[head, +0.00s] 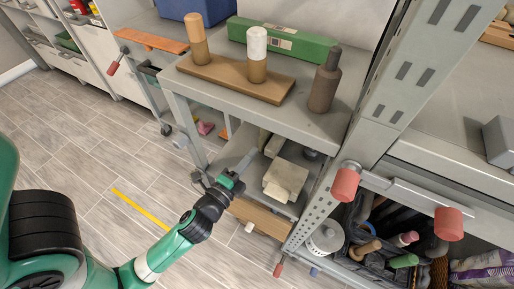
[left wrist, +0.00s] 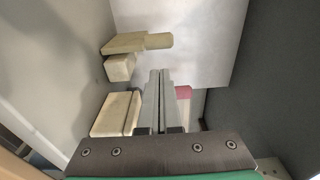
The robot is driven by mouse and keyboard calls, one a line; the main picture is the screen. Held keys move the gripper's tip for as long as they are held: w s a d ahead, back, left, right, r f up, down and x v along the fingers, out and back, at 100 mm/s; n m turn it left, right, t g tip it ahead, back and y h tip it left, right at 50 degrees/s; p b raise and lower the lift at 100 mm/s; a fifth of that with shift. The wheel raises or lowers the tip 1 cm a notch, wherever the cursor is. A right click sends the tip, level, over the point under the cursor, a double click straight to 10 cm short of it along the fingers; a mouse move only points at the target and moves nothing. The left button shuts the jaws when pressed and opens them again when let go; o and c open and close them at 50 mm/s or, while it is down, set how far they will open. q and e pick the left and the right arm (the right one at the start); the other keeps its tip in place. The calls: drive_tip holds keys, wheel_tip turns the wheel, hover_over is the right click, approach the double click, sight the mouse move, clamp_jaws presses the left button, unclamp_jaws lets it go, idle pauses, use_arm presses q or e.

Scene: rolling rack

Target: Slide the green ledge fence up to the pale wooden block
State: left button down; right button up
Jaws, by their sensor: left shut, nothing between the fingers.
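My left gripper (head: 251,155) reaches into the lower shelf of the grey rack, its narrow fingers shut and empty. In the left wrist view the shut fingers (left wrist: 160,78) point inward. Pale blocks (head: 284,180) lie on that shelf, right of the fingers in the head view. The left wrist view shows a pale block (left wrist: 114,112) left of the fingers and further pale pieces (left wrist: 122,44) above. I cannot tell which is the task's pale wooden block. A long green piece (head: 290,41) with a pale label lies on the upper shelf; I cannot identify it surely as the fence.
The upper shelf (head: 215,101) overhangs the lower one and holds a wooden board (head: 214,75) with pegs, and a dark bottle (head: 325,82). A perforated upright (head: 385,110) and red-capped bars (head: 345,182) stand at right. Open floor (head: 90,170) lies left.

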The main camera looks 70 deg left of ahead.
use_arm(q)
drive_tip(key=shift+v, duration=1.1)
drive_tip(key=s+a+m+g+y+p, duration=0.1)
drive_tip(key=s+a+m, duration=0.15)
drive_tip(key=m, duration=1.45)
drive_tip(key=s+a+m+g+y, duration=0.1)
drive_tip(key=s+a+m, duration=0.15)
drive_tip(key=m, duration=1.45)
drive_tip(key=w+a+p, duration=0.2)
drive_tip(key=w+a, duration=0.2)
drive_tip(key=w, duration=0.6)
drive_tip(key=shift+w+a+r+p, duration=0.15)
drive_tip(key=shift+w+r+p, duration=0.1)
drive_tip(key=shift+w+p, duration=0.1)
